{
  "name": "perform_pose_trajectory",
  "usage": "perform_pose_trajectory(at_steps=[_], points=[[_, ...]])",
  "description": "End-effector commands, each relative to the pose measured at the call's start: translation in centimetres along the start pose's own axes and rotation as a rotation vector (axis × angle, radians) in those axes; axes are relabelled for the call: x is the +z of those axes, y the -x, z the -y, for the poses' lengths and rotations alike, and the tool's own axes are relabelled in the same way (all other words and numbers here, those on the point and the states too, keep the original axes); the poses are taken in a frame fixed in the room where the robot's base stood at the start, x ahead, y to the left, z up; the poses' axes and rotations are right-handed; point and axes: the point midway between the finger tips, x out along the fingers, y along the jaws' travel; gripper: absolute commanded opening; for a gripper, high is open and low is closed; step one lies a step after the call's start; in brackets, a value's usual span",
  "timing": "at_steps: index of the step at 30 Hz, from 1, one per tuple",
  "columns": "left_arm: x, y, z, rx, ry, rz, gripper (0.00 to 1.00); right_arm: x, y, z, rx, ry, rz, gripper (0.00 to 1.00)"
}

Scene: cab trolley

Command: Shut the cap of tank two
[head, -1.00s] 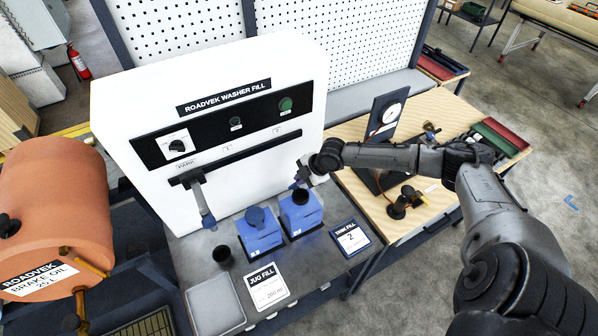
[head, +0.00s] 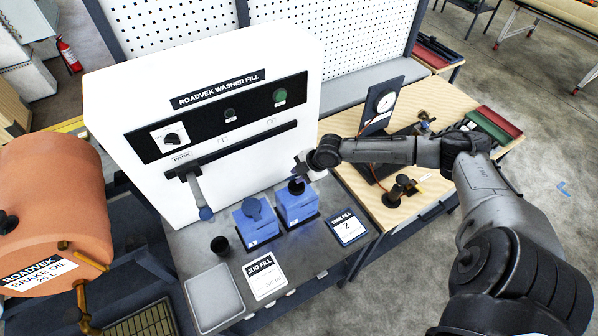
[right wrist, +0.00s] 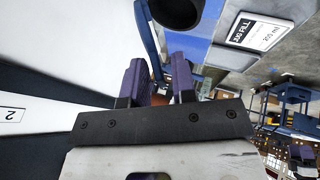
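Tank two is the right-hand blue tank (head: 297,206), beside the "TANK FILL 2" card. Its dark round filler neck (head: 296,187) shows uncovered in the head view, and it also shows at the top of the right wrist view (right wrist: 178,8). A blue strip (right wrist: 148,32), apparently the raised cap or its hinge arm, runs beside the neck and down between my fingers. My right gripper (right wrist: 158,80) has two purple fingers standing apart around this strip; firm contact is not visible. In the head view the gripper is just behind the neck, its fingertips mostly hidden. My left gripper is out of view.
The left blue tank (head: 257,226) has a blue cap on top. A white fill panel (head: 110,110) stands behind, with a lever arm (head: 197,190) hanging down.

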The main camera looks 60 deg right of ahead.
Motion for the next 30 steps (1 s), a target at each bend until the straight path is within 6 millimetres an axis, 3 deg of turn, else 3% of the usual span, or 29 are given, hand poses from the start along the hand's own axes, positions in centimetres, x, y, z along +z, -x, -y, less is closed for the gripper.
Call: perform_pose_trajectory(at_steps=[14, 30], points=[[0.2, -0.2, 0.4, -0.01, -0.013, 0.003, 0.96, 0.3, 1.0, -0.3, 0.007, 0.004, 0.005, 0.32], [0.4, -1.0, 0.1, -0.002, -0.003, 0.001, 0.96, 0.2, 9.3, -0.2, 0.005, 0.006, 0.007, 0.32]])
